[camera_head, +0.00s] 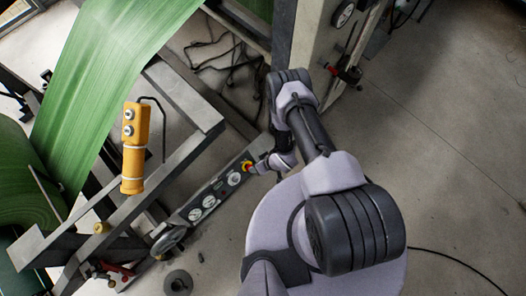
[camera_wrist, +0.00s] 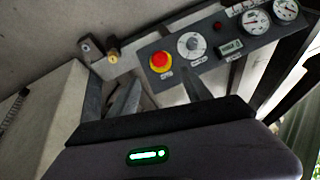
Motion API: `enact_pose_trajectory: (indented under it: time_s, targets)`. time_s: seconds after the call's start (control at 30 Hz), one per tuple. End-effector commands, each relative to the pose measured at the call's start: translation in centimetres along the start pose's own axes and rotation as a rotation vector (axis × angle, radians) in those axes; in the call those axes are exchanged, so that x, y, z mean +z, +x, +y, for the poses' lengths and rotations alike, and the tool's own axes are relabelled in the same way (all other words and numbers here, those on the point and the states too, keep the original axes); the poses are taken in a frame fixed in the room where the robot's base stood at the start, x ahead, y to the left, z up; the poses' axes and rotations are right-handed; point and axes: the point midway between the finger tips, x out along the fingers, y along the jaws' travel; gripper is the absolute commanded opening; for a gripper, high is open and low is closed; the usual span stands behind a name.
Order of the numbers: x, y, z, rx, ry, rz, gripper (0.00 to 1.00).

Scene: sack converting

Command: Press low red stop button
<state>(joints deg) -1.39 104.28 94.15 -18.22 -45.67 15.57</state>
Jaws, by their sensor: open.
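The red stop button (camera_head: 246,167) with its yellow collar is at the upper right end of a dark control panel (camera_head: 217,192) low on the machine frame. In the wrist view the button (camera_wrist: 159,61) is in plain sight, apparently unpressed, on the panel (camera_wrist: 205,48). My gripper (camera_head: 262,166) is right beside the button in the head view, its fingers small and partly hidden. In the wrist view my gripper (camera_wrist: 155,92) is open and empty, with the button just beyond the space between its fingers. I cannot tell whether anything touches the button.
The panel also has a round dial (camera_wrist: 191,45) and gauges (camera_wrist: 257,22) close to the button. A yellow pendant (camera_head: 134,150) hangs over grey frame bars, near a green web (camera_head: 105,65). Loose cables (camera_head: 225,55) lie behind. The floor at right is mostly clear.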

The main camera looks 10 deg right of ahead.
Motion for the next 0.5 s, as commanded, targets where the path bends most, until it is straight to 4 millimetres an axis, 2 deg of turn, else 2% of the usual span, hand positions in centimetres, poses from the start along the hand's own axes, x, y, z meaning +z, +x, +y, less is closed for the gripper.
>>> enact_pose_trajectory:
  time_s: [0.03, 0.2, 0.5]
  targets:
    - [-0.2, -1.9, -0.1, 0.001, 0.004, -0.001, 0.57]
    - [-0.1, -4.7, 0.0, 0.001, 0.002, -0.001, 0.57]
    - [0.1, -5.3, 0.0, 0.0, 0.0, 0.0, 0.57]
